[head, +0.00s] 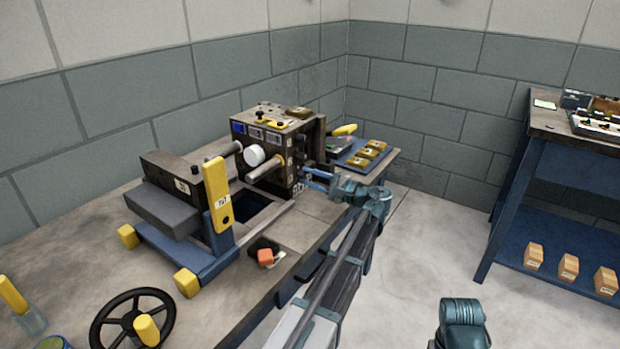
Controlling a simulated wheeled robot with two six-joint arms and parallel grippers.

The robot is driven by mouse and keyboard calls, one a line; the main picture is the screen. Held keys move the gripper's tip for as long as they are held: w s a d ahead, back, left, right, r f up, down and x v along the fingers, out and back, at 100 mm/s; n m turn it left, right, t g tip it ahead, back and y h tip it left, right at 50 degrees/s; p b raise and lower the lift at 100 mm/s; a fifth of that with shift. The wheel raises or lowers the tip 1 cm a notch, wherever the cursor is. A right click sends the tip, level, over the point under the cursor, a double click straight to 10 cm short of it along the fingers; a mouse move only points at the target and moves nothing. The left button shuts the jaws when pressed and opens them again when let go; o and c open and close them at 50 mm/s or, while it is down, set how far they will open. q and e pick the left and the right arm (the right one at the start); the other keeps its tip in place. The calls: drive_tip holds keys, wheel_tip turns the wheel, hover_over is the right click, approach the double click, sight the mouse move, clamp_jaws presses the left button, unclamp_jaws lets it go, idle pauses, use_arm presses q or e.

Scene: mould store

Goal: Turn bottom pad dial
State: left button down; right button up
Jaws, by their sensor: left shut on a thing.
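My left gripper (312,180) reaches from the right to the low part of the block's right side. Its blue fingers are shut on a small part there, which appears to be the bottom pad dial. The fingers and the small size hide most of the dial, and its setting cannot be read. Part of my right arm (461,325) shows at the bottom right; its gripper is not in view.
The workbench (90,245) holds a yellow-handled lever (217,195), a black handwheel (132,320) and an orange-topped item (266,257). A blue tray (350,155) with yellow blocks lies behind my left gripper. A blue shelf table (545,190) stands at right, with open floor between.

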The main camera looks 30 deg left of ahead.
use_arm(q)
drive_tip(key=c, duration=0.6)
unclamp_jaws()
drive_tip(key=shift+d, duration=0.15)
drive_tip(key=s+d, duration=0.1)
drive_tip(key=d, duration=1.2)
drive_tip(key=shift+d, duration=0.3)
drive_tip(key=shift+s+f, duration=0.1)
